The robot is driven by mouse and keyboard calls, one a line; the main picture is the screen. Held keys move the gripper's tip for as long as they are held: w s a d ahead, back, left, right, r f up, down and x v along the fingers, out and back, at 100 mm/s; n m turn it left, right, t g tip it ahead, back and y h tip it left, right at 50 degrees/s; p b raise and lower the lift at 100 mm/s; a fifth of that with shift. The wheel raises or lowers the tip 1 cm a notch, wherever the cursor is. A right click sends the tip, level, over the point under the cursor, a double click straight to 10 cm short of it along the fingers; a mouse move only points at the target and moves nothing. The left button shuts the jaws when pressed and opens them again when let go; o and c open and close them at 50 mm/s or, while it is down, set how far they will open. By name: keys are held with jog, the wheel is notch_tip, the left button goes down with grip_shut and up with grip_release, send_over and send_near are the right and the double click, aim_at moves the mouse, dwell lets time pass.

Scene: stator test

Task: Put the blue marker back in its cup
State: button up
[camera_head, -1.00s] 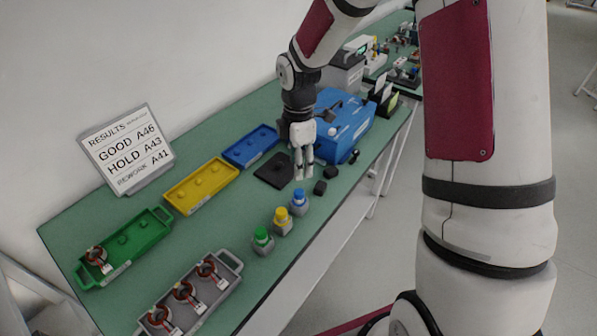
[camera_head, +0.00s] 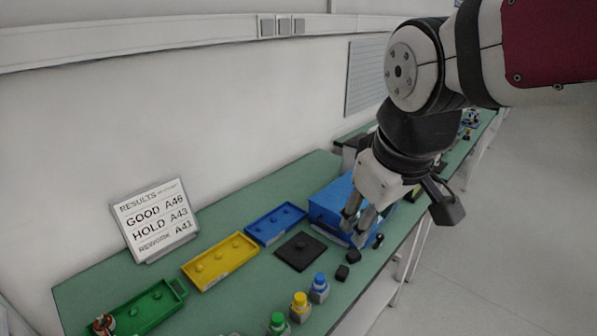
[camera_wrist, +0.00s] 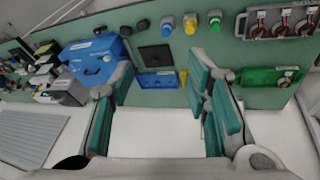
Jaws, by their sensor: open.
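A blue top, which looks like the blue marker (camera_head: 320,278), stands upright in a small grey cup (camera_head: 319,295) near the table's front edge. It is too small to tell how deep it sits. It also shows near the top of the wrist view (camera_wrist: 167,20). My gripper (camera_head: 358,225) is raised above the table, in front of the blue case in the head view, clear of the marker. In the wrist view my gripper (camera_wrist: 165,78) is open, with nothing between its fingers.
Yellow (camera_head: 300,299) and green (camera_head: 277,320) tops stand in similar cups beside it. Behind are a black pad (camera_head: 300,251), blue tray (camera_head: 275,224), yellow tray (camera_head: 220,262), green tray (camera_head: 150,308) and sign (camera_head: 155,218). A blue case (camera_head: 332,203) stands right, with small black blocks (camera_head: 342,272).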

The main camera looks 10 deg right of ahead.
jog(key=s+r+m+t, duration=0.1)
jog(key=s+m, duration=0.3)
jog(key=s, duration=0.2)
jog(key=shift+s+a+r+y, duration=0.2)
jog(key=shift+a+r+y, duration=0.1)
jog(key=shift+y, duration=0.1)
dwell(0.8)
